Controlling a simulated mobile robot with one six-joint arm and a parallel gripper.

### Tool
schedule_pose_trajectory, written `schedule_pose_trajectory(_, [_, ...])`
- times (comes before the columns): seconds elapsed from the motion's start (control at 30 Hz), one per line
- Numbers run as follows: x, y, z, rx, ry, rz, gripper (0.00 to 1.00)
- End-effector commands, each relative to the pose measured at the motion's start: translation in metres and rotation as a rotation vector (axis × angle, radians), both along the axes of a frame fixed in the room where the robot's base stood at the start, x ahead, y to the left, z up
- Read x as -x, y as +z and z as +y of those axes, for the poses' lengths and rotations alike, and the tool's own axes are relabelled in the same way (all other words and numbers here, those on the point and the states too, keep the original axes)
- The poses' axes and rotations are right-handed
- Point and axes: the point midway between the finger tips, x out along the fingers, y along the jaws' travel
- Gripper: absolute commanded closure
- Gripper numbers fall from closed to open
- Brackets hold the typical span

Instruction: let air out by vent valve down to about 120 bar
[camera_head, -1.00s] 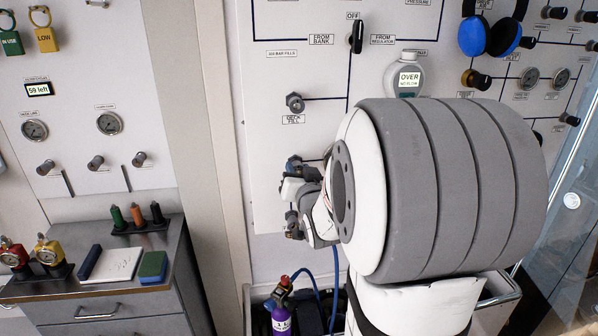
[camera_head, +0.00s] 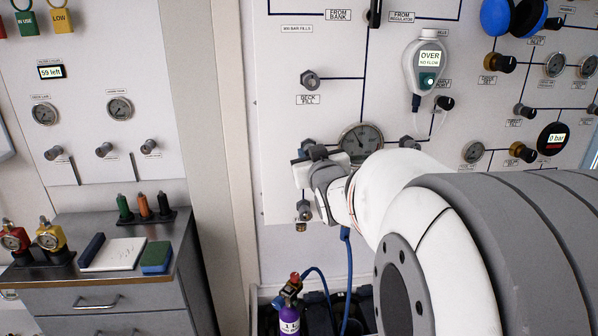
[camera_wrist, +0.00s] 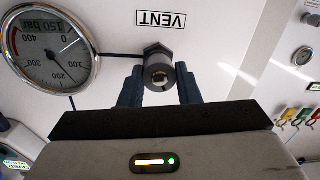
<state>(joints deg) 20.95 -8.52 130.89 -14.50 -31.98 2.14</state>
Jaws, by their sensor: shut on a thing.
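The vent valve knob (camera_wrist: 158,74) is a dark hexagonal knob with a pale metal centre, under an upside-down VENT label (camera_wrist: 161,19) in the wrist view. My gripper (camera_wrist: 159,86) is shut on it, one blue-grey finger on each side. In the head view my gripper (camera_head: 309,160) is at the panel, below the deck fill knob (camera_head: 309,80), and largely covers the valve. The pressure gauge (camera_wrist: 50,50) beside the valve shows 150 bar on its small display. It also shows in the head view (camera_head: 361,138), just right of my gripper.
A grey flow meter (camera_head: 429,62) reading OVER, NO FLOW hangs on the panel to the right. Another knob (camera_head: 304,210) sits just below my gripper. A purple cylinder (camera_head: 289,312) with a blue hose stands beneath. A drawer cabinet (camera_head: 120,285) is at the left.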

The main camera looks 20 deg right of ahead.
Motion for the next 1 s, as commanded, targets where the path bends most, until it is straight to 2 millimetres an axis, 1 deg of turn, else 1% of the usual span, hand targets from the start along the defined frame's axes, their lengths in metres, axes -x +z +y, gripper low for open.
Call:
schedule_pose_trajectory(0.03, [0.0001, -0.0071, 0.0003, 0.037, 0.0, 0.008, 0.93])
schedule_pose_trajectory(0.3, [-0.0002, -0.005, 0.0006, 0.202, 0.0, 0.058, 0.93])
schedule_pose_trajectory(0.5, [-0.0003, -0.0028, 0.001, 0.274, 0.0, 0.08, 0.93])
schedule_pose_trajectory(1.0, [-0.0005, -0.0009, 0.0011, 0.303, 0.0, 0.091, 0.93])
